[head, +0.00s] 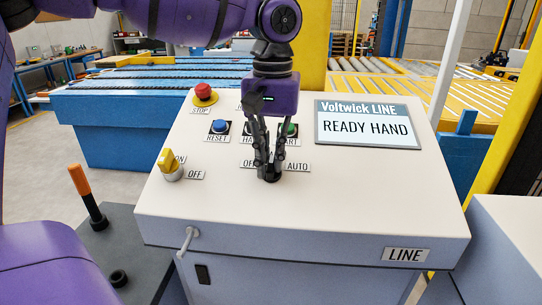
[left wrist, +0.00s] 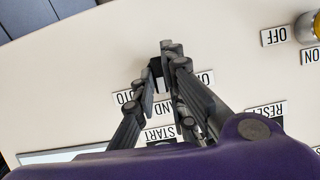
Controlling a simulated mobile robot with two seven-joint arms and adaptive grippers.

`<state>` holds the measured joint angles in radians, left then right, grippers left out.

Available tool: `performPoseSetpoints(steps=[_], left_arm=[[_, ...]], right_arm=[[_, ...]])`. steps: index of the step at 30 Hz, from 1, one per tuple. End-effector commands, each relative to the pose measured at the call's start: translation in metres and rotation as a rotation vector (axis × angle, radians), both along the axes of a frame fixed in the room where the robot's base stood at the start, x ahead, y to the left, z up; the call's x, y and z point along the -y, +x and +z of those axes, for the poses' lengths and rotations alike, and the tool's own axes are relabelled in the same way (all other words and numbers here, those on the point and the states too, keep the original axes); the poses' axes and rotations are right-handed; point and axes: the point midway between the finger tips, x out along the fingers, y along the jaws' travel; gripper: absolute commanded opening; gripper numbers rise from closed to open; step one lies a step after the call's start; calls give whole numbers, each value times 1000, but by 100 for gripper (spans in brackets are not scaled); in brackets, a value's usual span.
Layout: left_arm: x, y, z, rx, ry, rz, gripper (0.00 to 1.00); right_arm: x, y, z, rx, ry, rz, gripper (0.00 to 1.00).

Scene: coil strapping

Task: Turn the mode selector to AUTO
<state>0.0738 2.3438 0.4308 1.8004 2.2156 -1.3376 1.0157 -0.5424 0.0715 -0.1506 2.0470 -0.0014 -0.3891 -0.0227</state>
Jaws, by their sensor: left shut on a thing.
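The mode selector (left wrist: 156,68) is a small dark knob on the white console top (head: 220,200), mostly hidden by my fingers. My left gripper (head: 269,174) points down from above and is shut on it; in the left wrist view the fingertips (left wrist: 167,62) close around the knob. The AUTO label (head: 297,167) is just right of the fingers in the head view. The OFF label (head: 247,164) is on the left, and the HAND label is partly covered behind the fingers. The screen (head: 367,125) reads READY HAND. The knob's pointer is hidden. My right gripper is not in view.
Behind the fingers are a blue RESET button (head: 219,127) and a green START button (head: 291,129). A red STOP button (head: 204,91) stands farther back. A yellow ON/OFF switch (head: 169,159) sits at the left. The console's front strip is clear.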

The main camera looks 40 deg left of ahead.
Motion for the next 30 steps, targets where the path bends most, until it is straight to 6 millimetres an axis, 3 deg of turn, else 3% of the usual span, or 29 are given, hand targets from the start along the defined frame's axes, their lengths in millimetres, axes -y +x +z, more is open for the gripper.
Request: performPoseSetpoints(steps=[18,30], left_arm=[[5,1,0,-97,157,-455,0],[7,1,-1,-161,263,-769,0]], right_arm=[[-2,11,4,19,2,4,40],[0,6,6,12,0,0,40]])
